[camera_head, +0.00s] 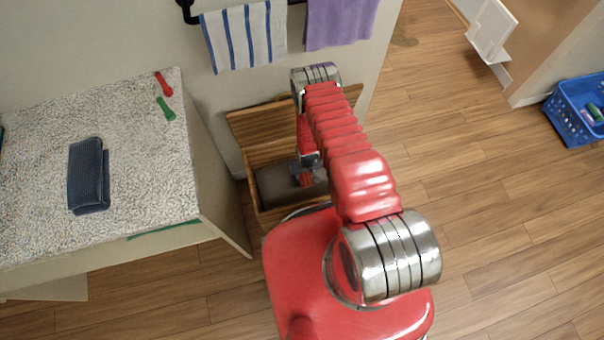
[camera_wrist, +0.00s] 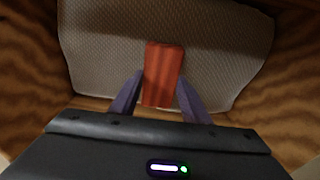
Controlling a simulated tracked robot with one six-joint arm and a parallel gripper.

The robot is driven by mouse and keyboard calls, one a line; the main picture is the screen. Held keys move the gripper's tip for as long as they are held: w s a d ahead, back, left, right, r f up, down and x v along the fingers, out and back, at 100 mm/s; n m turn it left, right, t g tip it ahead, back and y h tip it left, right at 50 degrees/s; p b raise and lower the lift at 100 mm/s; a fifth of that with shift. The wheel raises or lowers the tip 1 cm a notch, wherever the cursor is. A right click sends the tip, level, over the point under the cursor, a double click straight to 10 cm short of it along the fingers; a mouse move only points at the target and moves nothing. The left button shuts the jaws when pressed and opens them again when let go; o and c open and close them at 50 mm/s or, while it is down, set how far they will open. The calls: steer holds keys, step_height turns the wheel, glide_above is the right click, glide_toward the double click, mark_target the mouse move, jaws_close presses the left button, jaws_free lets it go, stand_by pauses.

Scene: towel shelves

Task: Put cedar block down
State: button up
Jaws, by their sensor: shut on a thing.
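The cedar block (camera_wrist: 164,72) is a small reddish-brown wooden piece with visible grain. It shows in the wrist view between the two fingers of my gripper (camera_wrist: 160,100), which is shut on it. A grey textured towel or lining (camera_wrist: 100,60) lies beneath the block, inside a wooden box (camera_head: 256,190). In the head view my gripper (camera_head: 306,172) reaches down into this box, over the grey cloth. I cannot tell whether the block touches the cloth.
The box's slatted lid (camera_head: 255,128) stands open at the back. A speckled countertop (camera_head: 130,150) at left holds a dark folded cloth (camera_head: 88,172) and red (camera_head: 163,84) and green (camera_head: 166,108) clips. Towels hang above. A blue basket (camera_head: 568,115) stands far right; the middle floor is clear.

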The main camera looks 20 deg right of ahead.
mark_target(306, 178)
steer(key=shift+f, duration=0.6)
steer(key=o, duration=1.2)
steer(key=shift+c, duration=0.2)
steer(key=shift+r, duration=0.85)
step_height(306, 178, up, 12)
steer(key=s, duration=0.1)
steer(key=shift+s+f, duration=0.2)
steer(key=shift+f, duration=0.05)
